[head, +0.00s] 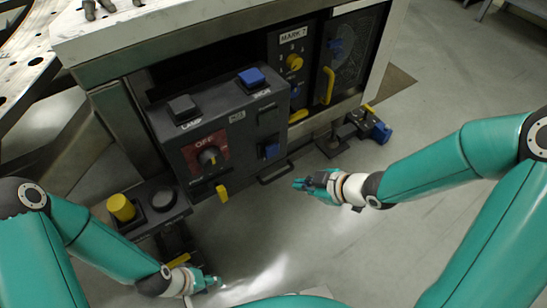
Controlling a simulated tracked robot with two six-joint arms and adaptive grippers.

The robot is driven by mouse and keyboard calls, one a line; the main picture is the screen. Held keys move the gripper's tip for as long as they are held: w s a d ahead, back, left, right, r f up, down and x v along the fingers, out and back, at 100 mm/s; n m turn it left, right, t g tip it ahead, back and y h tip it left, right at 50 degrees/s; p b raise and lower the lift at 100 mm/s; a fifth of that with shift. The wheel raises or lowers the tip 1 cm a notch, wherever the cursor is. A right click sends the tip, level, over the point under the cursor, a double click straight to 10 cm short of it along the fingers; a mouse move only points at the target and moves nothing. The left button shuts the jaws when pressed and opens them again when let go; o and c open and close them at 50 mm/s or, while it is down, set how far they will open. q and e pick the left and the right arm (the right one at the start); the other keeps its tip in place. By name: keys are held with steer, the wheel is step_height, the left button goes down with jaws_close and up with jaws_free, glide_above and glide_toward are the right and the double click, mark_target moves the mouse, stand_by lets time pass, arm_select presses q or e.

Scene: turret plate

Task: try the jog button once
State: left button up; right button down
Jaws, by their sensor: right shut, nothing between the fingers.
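A dark control box (225,125) stands in front of the metal cabinet. On its sloping top sit a blue square button (252,77) at the right, with a small label below it that I read, not clearly, as JOG, and a black square button (183,107) labelled LAMP at the left. My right gripper (300,184) is shut and empty, right of and below the box, apart from both buttons. My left gripper (214,283) is low in the picture, below the box and touching no button; its fingers are too small to judge.
The box front has a dial (209,156) on a red OFF plate, a small blue part (271,151) and a yellow lever (222,193). A pedestal with a yellow knob (120,207) stands at left. A panel with a yellow handle (328,86) is behind.

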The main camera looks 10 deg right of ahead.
mark_target(272, 155)
steer(key=w+a+p, duration=0.1)
steer(key=w+a, duration=0.2)
steer(key=w, duration=0.5)
steer(key=shift+p, duration=0.4)
steer(key=shift+w, duration=0.1)
steer(key=shift+w, duration=0.1)
stand_by(1.3)
steer(key=shift+w+a+r, duration=0.1)
steer(key=shift+w+a, duration=0.1)
steer(key=shift+w, duration=0.1)
steer(key=shift+w+a+p, duration=0.2)
steer(key=shift+w+p, duration=0.3)
steer(key=shift+w, duration=0.15)
stand_by(0.8)
steer(key=shift+s+d+b, duration=0.2)
steer(key=shift+s+b, duration=0.05)
steer(key=shift+s, duration=0.3)
steer(key=shift+s+d+b, duration=0.15)
steer(key=shift+s+b, duration=0.05)
steer(key=shift+s, duration=0.3)
steer(key=shift+s, duration=0.1)
